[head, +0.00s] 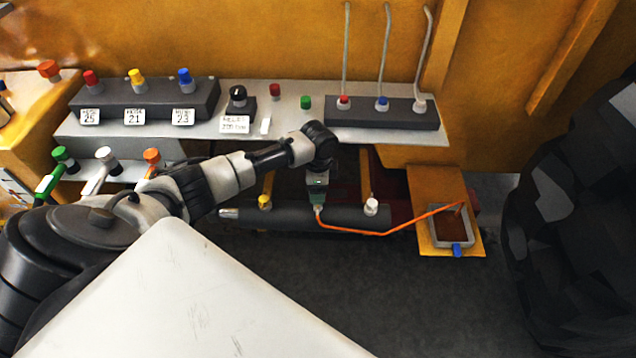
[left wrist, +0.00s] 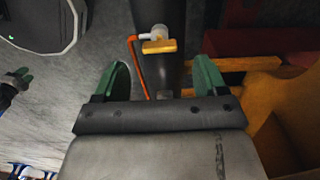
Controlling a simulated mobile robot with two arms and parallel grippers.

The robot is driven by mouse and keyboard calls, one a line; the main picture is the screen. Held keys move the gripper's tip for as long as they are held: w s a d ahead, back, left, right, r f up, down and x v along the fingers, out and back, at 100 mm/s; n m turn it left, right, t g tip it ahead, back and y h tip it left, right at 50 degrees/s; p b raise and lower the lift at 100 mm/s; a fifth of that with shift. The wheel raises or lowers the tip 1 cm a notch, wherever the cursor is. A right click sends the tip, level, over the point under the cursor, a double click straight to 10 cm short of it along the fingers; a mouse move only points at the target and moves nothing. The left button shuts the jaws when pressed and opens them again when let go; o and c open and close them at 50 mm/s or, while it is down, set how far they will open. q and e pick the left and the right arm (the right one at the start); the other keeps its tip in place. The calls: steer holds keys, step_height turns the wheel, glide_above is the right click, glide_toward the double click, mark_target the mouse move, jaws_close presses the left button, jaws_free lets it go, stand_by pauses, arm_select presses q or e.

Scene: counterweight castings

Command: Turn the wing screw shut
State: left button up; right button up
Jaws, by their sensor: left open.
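The wing screw (left wrist: 158,46) has a flat yellow wing and a pale round top. It sits on a dark cylinder (left wrist: 167,72), which shows lengthwise in the head view (head: 240,215). In the left wrist view it lies beyond and between the green fingertips of my left gripper (left wrist: 163,78), which is open and empty. In the head view my left gripper (head: 318,186) points down over the cylinder and hides the screw. An orange hose (head: 390,234) runs from beside the screw to a small tray (head: 437,241). What seems my right gripper (left wrist: 20,77) shows small at the left wrist view's edge.
A shelf (head: 285,125) with coloured knobs and upright rods (head: 388,50) stands behind my left arm. A yellow-capped fitting (head: 265,202) and a white-capped fitting (head: 371,206) flank the gripper on the cylinder. A dark bulky mass (head: 575,210) fills the right. The floor in front is clear.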

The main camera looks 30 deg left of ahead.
arm_select(q)
step_height(320, 180, up, 6)
steer(key=shift+r, duration=0.15)
stand_by(0.5)
